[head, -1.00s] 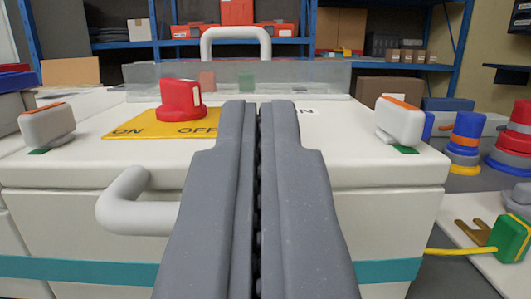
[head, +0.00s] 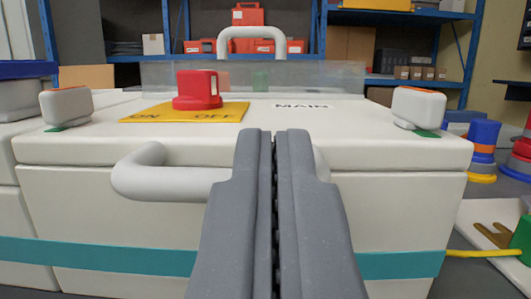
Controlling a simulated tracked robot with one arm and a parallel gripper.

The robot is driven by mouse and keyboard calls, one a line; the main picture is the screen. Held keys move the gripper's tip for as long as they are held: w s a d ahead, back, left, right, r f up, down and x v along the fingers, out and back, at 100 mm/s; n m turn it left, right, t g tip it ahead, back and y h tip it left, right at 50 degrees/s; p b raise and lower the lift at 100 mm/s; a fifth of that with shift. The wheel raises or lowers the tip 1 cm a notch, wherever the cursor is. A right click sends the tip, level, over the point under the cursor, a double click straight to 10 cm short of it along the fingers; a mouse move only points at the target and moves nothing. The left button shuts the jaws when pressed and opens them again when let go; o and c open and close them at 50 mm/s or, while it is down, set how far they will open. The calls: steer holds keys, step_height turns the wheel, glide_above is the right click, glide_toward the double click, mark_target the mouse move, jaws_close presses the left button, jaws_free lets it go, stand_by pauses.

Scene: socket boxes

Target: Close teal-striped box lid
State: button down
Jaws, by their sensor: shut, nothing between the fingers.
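The white box with a teal stripe (head: 120,256) stands straight ahead, its front face towards me. A clear panel (head: 340,78), which looks like its lid, stands raised along the back edge of the top. A white handle (head: 252,33) shows at the panel's top. The top carries a red knob (head: 197,88) on a yellow ON/OFF plate (head: 150,112) and a "MAIN" label (head: 303,105). My gripper (head: 273,136) is shut and empty. In the picture it overlaps the front of the box and hides part of the front handle (head: 160,182); I cannot tell its distance from the box.
White orange-topped latches sit at the top's left (head: 67,106) and right (head: 417,107). Another box (head: 20,215) adjoins on the left. On the right are blue-orange stacked rings (head: 483,148) and a green part with a yellow cable (head: 480,253). Blue shelves (head: 400,17) stand behind.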

step_height(320, 180, down, 2)
steer(key=shift+s+d+f+g, duration=0.1)
steer(key=shift+s+f+g, duration=0.05)
steer(key=shift+g, duration=0.15)
step_height(320, 180, up, 5)
steer(key=s, duration=0.1)
steer(key=w+f+p+v, duration=0.1)
steer(key=f+p+v, duration=0.1)
steer(key=v, duration=0.7)
steer(key=w+a+r+g+y, duration=0.1)
steer(key=a+r, duration=0.1)
steer(key=r, duration=1.2)
steer(key=w+a+r+g, duration=0.1)
steer(key=r, duration=1.4)
steer(key=s+a+r+n+g+y, duration=0.1)
steer(key=s+a+r+g, duration=0.2)
steer(key=s+r, duration=1.7)
steer(key=s+a, duration=0.1)
steer(key=s, duration=0.1)
steer(key=shift+s, duration=0.4)
